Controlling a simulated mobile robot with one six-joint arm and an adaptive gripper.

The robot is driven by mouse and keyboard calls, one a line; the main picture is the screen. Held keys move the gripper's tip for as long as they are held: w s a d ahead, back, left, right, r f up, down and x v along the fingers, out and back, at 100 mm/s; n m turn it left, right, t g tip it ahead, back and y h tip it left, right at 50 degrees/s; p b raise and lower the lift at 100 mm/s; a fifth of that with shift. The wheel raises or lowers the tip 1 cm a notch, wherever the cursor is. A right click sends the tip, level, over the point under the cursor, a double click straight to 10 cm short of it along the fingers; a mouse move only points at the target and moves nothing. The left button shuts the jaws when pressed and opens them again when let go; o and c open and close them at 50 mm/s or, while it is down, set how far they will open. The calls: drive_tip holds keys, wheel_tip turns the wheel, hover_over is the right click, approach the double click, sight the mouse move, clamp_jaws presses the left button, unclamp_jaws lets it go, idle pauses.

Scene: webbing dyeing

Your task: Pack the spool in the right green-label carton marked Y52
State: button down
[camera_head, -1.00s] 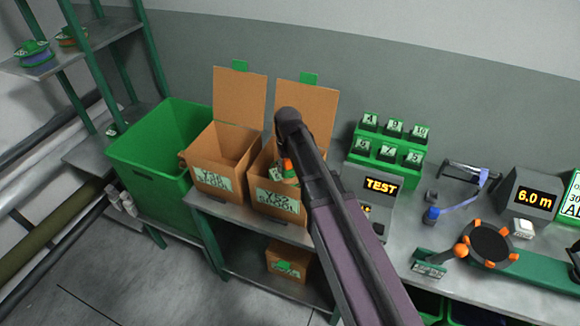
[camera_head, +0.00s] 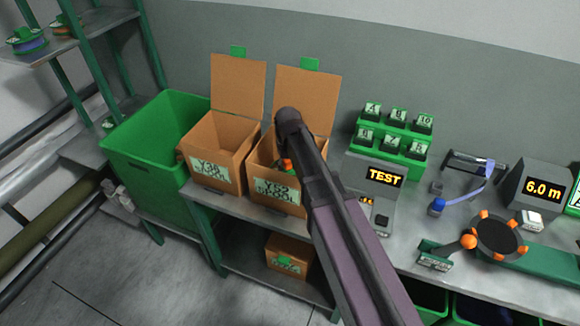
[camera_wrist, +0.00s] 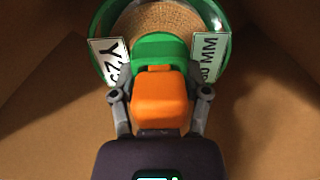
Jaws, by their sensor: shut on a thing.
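The right carton (camera_head: 262,155) is brown, with a green-edged label reading Y52 and its lid flap raised. My gripper (camera_wrist: 160,95) is inside brown cardboard walls in the wrist view, shut on the spool (camera_wrist: 103,28). The spool has a green rim, tan webbing and white labels, partly covered by my gripper. In the head view my arm reaches down into the right carton, and only a bit of orange and green shows at its opening. Whether the spool touches the carton floor cannot be told.
The left carton (camera_head: 213,140) stands open close beside it. A large green bin (camera_head: 150,155) is further left. A TEST device (camera_head: 383,176) and a rack of green-labelled blocks (camera_head: 392,135) stand to the right. Another small carton (camera_head: 288,252) sits on the lower shelf.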

drive_tip(key=shift+f+b, duration=2.1)
drive_tip(key=shift+f, duration=0.2)
unclamp_jaws()
drive_tip(key=shift+r, duration=0.1)
